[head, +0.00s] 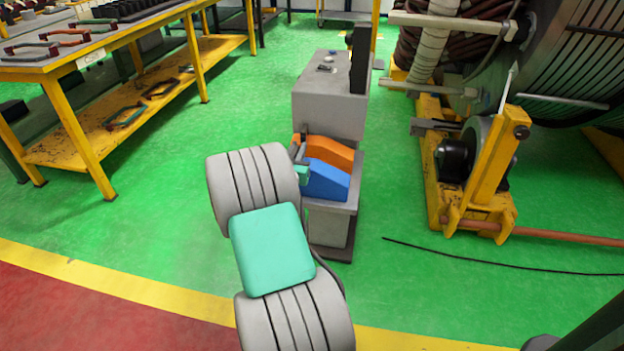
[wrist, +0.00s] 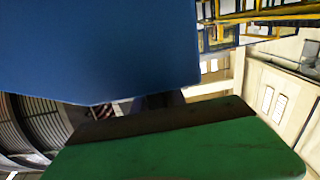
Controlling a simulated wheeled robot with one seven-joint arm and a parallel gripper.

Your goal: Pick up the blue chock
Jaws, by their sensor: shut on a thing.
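The blue chock (head: 328,181) is a wedge on the small grey stand, in front of the orange chock (head: 332,151). My gripper (head: 302,166) is at the left, taller end of the blue chock and is shut on it. My arm partly covers the gripper in the head view, so the fingertips are hard to see. In the wrist view the blue chock (wrist: 100,50) fills the upper left, close to the camera, above a green finger (wrist: 190,153) with a dark edge. I cannot tell whether the chock is clear of the stand.
The grey stand (head: 328,226) has a taller grey block (head: 325,105) behind the chocks. A yellow-framed machine (head: 480,185) with a large drum stands at right. A workbench (head: 80,55) is at left. A black cable (head: 500,258) lies on the open green floor.

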